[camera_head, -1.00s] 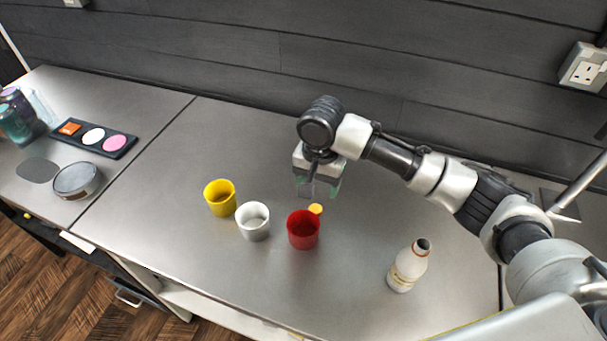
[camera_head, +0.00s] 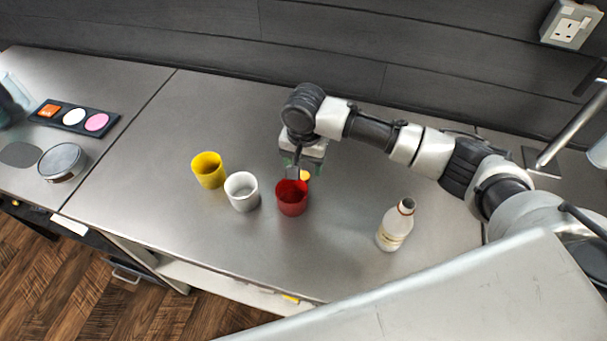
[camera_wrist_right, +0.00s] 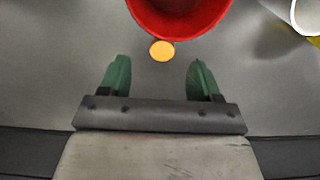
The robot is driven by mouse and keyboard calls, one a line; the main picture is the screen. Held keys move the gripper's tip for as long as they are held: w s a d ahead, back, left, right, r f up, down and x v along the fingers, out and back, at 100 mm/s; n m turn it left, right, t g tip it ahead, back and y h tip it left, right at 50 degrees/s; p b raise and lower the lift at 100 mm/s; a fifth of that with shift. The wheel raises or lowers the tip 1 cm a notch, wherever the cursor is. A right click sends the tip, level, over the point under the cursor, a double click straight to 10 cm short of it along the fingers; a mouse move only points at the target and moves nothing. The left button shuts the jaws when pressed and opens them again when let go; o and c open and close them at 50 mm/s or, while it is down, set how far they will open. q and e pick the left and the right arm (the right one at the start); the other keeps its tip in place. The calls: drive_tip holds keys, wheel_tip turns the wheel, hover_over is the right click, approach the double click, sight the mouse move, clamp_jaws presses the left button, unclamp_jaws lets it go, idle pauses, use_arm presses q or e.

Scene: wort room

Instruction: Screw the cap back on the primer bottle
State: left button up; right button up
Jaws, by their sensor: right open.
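The primer bottle (camera_head: 390,235) is white with a label and stands upright on the grey worktop, its dark mouth uncapped. A small round orange-yellow cap (camera_head: 305,176) is just behind the red cup (camera_head: 291,199); it also shows in the right wrist view (camera_wrist_right: 162,51), right by the cup's rim. I cannot tell if they touch. My right gripper (camera_wrist_right: 159,68) is open and empty, with green fingertips on either side of the cap's line and the cap just beyond them. In the head view its fingers are partly hidden. My left gripper is not in view.
A white cup (camera_head: 242,192) and a yellow cup (camera_head: 208,170) stand left of the red cup. A dark tray with coloured discs (camera_head: 55,127) and a round grey tin (camera_head: 62,163) are at the far left. The worktop between the red cup and the bottle is clear.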

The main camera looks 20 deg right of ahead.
sight(303, 176)
drive_tip(key=f, duration=0.1)
drive_tip(key=f+p, duration=0.1)
drive_tip(key=f, duration=0.2)
drive_tip(key=shift+w, duration=0.35)
drive_tip(key=shift+f, duration=0.55)
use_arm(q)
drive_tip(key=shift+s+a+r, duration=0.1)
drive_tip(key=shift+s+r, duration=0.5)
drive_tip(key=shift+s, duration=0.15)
use_arm(e)
drive_tip(key=shift+c, duration=0.4)
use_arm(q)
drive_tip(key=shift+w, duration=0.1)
use_arm(e)
drive_tip(key=c, duration=0.9)
